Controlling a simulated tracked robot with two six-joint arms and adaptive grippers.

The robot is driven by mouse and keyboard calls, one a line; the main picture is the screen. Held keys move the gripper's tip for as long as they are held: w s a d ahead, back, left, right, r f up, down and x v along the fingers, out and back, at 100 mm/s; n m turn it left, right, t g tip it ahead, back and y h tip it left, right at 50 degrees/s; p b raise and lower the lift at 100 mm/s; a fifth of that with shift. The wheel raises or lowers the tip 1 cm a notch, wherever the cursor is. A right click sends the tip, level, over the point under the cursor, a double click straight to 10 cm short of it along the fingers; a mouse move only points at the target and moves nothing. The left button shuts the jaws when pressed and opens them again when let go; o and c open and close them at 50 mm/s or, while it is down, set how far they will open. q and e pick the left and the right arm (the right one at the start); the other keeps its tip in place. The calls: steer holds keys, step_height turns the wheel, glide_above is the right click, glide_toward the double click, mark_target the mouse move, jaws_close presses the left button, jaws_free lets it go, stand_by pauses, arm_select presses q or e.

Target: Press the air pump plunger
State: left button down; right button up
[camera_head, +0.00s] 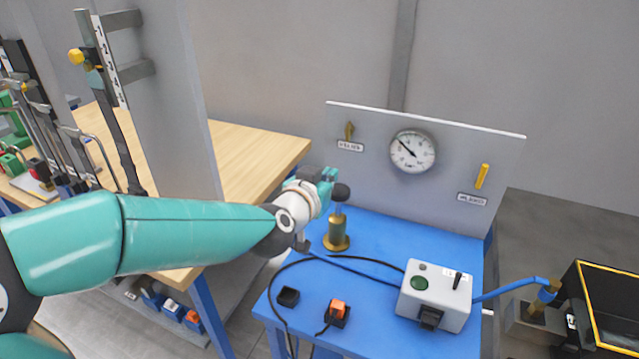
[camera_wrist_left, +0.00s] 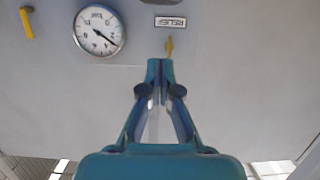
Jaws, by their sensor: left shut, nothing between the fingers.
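The air pump is a brass cylinder (camera_head: 337,231) standing upright on the blue bench. A thin rod rises from it to a dark round plunger knob (camera_head: 341,192). My left gripper (camera_head: 327,174) is at the height of the knob, just beside and slightly above it. Whether it touches the knob cannot be told. In the left wrist view my left gripper (camera_wrist_left: 160,66) is shut with its fingertips together and nothing between them. The pump does not show in that view. My right gripper is in neither view.
A grey panel (camera_head: 460,150) behind the bench carries a dial gauge (camera_head: 413,151) and yellow levers (camera_head: 482,176). A white control box (camera_head: 435,294) with a green button, an orange rocker switch (camera_head: 338,309) and cables lie on the blue bench (camera_head: 375,235). A wooden table (camera_head: 250,150) stands left.

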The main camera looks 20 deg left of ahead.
mark_target(335, 194)
arm_select(q)
steer(key=w+f, duration=0.1)
steer(key=w, duration=0.1)
steer(key=w+f, duration=0.2)
steer(key=shift+w+d+f, duration=0.1)
steer(key=shift+w+f, duration=0.1)
steer(key=shift+f, duration=0.85)
